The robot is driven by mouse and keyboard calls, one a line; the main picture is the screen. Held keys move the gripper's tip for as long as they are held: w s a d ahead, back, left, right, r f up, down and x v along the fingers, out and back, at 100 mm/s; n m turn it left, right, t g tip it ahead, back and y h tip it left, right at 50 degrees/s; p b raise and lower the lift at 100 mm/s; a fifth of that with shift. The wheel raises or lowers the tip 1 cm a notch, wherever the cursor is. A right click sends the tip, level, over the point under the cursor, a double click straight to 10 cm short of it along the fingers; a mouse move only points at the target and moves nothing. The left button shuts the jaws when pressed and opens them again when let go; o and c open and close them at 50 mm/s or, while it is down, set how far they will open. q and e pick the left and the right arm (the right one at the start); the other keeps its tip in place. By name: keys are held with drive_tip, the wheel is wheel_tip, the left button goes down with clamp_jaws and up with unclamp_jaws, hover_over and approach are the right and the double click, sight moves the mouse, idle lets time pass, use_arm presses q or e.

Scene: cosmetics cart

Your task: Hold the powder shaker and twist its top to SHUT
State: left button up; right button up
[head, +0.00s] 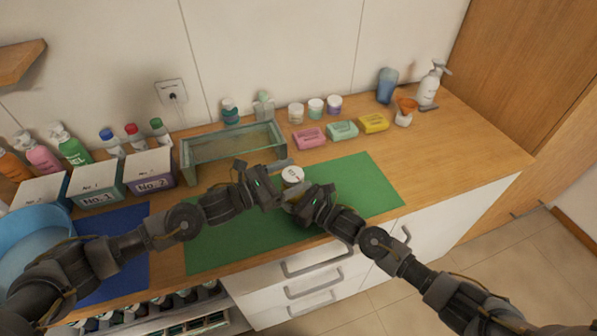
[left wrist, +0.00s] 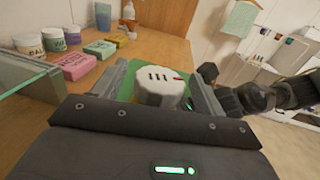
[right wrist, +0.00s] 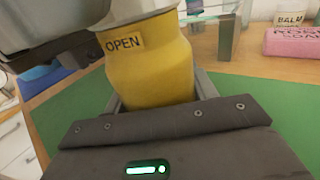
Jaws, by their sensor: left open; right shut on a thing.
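The powder shaker has a yellow body (right wrist: 158,75) with an OPEN label and a white ridged top (head: 292,174). In the left wrist view the top (left wrist: 158,88) shows dark slots and a red mark near its right edge. My right gripper (head: 297,197) is shut on the yellow body, which looks upright over the green mat. My left gripper (head: 279,178) is open, its fingers on either side of the white top. I cannot tell whether they touch it. The top is mostly hidden in the right wrist view.
The green mat (head: 365,185) lies under both grippers. A glass tray (head: 232,150) stands behind my left gripper. Pink (head: 309,138), mint (head: 342,131) and yellow (head: 374,123) soaps lie behind the mat. Numbered boxes (head: 98,186) and a blue basin (head: 30,235) stand left. The mat's right part is clear.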

use_arm(q)
drive_tip(key=shift+x, duration=1)
drive_tip(key=c, duration=1)
